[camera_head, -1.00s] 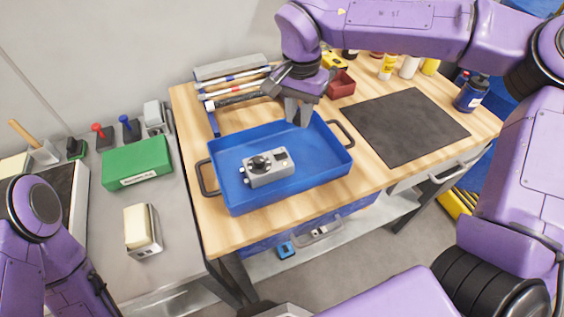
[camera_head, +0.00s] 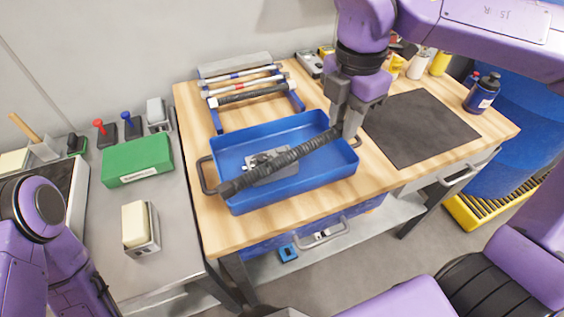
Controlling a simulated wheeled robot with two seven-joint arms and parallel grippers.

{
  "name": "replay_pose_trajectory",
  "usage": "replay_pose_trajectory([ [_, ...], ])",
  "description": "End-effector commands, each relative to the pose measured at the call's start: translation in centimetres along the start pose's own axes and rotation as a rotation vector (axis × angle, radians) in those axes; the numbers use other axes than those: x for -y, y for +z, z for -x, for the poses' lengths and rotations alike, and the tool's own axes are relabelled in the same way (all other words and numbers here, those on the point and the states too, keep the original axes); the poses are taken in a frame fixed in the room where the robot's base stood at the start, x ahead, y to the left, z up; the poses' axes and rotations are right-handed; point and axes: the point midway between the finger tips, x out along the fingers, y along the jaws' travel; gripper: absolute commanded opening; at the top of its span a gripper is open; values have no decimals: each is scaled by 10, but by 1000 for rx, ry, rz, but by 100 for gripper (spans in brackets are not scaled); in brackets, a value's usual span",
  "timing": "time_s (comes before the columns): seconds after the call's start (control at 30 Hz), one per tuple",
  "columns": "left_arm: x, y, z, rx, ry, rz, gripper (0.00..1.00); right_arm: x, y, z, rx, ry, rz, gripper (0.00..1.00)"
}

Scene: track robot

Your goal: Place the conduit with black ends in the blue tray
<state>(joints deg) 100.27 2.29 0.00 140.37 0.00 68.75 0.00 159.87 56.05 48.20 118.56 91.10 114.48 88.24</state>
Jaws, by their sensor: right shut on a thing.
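My right gripper (camera_head: 346,128) is shut on a dark ribbed conduit (camera_head: 290,158) near its right end. The conduit's left end is black; its right end is hidden by the gripper. It lies slantwise across the picture over the blue tray (camera_head: 315,183), with its left end at the tray's left front edge. Whether it touches the tray I cannot tell. A grey device (camera_head: 275,176) sits in the tray, partly hidden behind the conduit. My left arm shows at the left edge; its gripper is out of view.
A blue rack (camera_head: 297,101) behind the tray holds several more conduits, the front one (camera_head: 250,94) with dark parts. A dark mat (camera_head: 420,128) lies to the right. A green box (camera_head: 137,160) and a sponge holder (camera_head: 141,228) stand on the left grey bench.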

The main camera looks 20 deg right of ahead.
Motion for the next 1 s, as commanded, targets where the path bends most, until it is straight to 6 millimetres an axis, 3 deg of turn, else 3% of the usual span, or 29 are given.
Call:
replay_pose_trajectory([
  [0.17,0,0,0,0,0,0,52,3,1,1,0,1,-199,0],
  [0.27,0,-2,6,0,0,0,52,-12,7,-6,0,-4,-217,0],
  [0.5,2,-10,24,0,0,0,52,-78,33,-36,2,-6,-215,0],
  [0.63,2,-11,27,0,0,0,52,-101,43,-68,1,-5,-213,0],
  [0.8,3,-12,30,0,0,0,52,-118,49,-90,0,0,-212,0],
  [1.0,3,-13,32,0,0,0,52,-125,52,-115,0,-2,-210,0],
])
